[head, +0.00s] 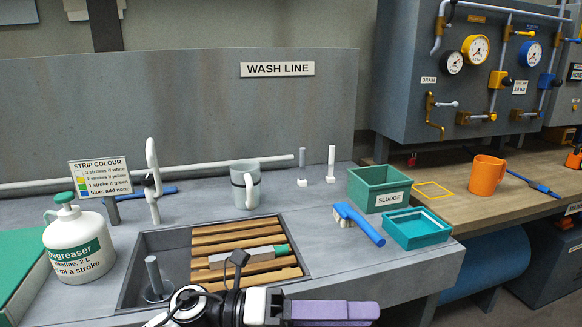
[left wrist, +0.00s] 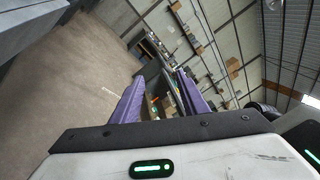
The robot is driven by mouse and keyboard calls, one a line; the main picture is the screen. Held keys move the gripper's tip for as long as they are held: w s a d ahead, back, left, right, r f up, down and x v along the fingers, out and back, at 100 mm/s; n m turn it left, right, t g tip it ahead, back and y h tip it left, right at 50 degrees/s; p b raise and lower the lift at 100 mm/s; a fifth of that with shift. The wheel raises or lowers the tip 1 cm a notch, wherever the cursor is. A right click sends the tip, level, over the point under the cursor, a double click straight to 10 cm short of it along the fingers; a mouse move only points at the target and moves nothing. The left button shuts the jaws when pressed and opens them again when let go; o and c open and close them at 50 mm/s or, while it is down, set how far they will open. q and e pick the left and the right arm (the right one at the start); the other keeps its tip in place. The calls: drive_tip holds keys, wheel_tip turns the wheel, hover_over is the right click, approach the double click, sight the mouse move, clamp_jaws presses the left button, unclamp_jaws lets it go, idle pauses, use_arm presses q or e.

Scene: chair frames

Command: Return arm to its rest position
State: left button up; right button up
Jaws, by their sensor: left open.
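My left gripper (head: 345,310) is low in the head view, in front of the wash bench, with its purple fingers pointing right. In the left wrist view, the two purple fingers of this gripper (left wrist: 162,92) stand apart with nothing between them. They point away over the brown floor towards distant shelves. My left wrist partly covers the front edge of the sink in the head view. My right gripper is in neither view.
The sink (head: 150,243) holds a wooden slatted rack (head: 215,239) with a grey, green-ended bar (head: 282,249). A degreaser bottle (head: 80,240), grey mug (head: 243,188), blue brush (head: 360,224), sludge bin (head: 368,178) and teal tray (head: 400,239) stand around it. An orange mug (head: 486,175) is right.

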use_arm(q)
drive_tip(key=w+a+f+n+t+y, duration=0.35)
drive_tip(key=a+f+n+t, duration=0.4)
drive_tip(key=n, duration=0.65)
drive_tip(key=w+a+f+n+t+y, duration=0.2)
drive_tip(key=a+f+n+t+y, duration=0.25)
drive_tip(key=n+t, duration=0.7)
drive_tip(key=s+a+f+n+g+y, duration=0.25)
drive_tip(key=s+a+f+n, duration=0.2)
drive_tip(key=f, duration=0.35)
drive_tip(key=s+a+f+n+g+y, duration=0.2)
drive_tip(key=s+a+f+n+y, duration=0.2)
drive_tip(key=f+n, duration=0.25)
drive_tip(key=s+a+f+n+g+y, duration=0.1)
drive_tip(key=s+a+f+n+g, duration=0.3)
drive_tip(key=s+f, duration=0.6)
drive_tip(key=shift+s+a+f+g, duration=0.15)
drive_tip(key=shift+s+a+g, duration=0.2)
drive_tip(key=shift+s, duration=0.75)
drive_tip(key=shift+d+y, duration=0.1)
drive_tip(key=shift+y, duration=0.25)
